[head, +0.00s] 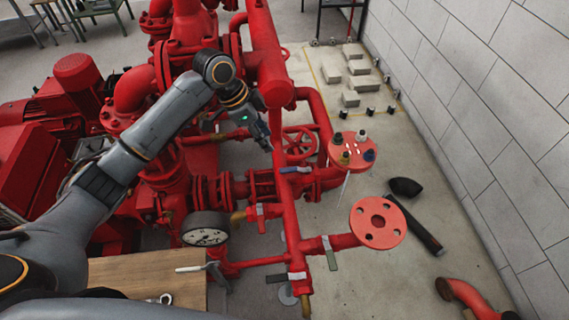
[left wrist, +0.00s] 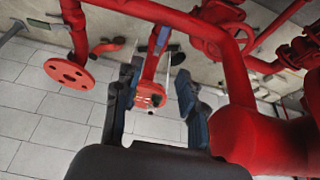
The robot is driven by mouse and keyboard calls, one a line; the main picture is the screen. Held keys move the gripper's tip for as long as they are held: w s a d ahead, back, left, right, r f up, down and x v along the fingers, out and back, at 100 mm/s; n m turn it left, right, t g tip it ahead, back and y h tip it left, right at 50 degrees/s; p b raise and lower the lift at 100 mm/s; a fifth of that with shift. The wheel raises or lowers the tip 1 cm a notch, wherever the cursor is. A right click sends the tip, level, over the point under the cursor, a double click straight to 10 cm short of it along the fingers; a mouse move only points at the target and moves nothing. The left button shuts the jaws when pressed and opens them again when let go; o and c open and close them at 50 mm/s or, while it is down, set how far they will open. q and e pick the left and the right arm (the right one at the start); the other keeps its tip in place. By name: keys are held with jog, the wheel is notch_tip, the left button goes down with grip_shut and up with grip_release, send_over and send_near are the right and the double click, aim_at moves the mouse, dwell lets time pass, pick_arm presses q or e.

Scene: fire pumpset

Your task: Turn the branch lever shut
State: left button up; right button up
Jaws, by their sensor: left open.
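Several lever handles show on the red pipework, and I cannot tell for sure which is the branch lever. A blue lever (head: 294,169) lies across the pipe behind the flange with small bottles; it also shows in the left wrist view (left wrist: 163,39). A grey-green lever (head: 329,252) sits on the stub with the bare round flange (head: 378,222). My right gripper is out of view.
A thick red pipe (head: 267,45) stands close to my left gripper, and it fills the right of the left wrist view. A red handwheel (head: 299,145) and a pressure gauge (head: 205,229) are near. A wooden table (head: 150,275) is below my arm.

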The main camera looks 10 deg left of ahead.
pick_arm(q)
jog(key=f, duration=0.1)
jog(key=p, duration=0.2)
send_near(288, 169)
jog(key=x, duration=0.7)
jog(key=shift+d+f, duration=0.15)
jog(key=shift+d, duration=0.05)
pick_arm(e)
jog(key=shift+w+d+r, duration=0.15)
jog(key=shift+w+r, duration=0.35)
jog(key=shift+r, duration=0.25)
pick_arm(q)
jog(key=shift+c, duration=0.2)
grip_shut()
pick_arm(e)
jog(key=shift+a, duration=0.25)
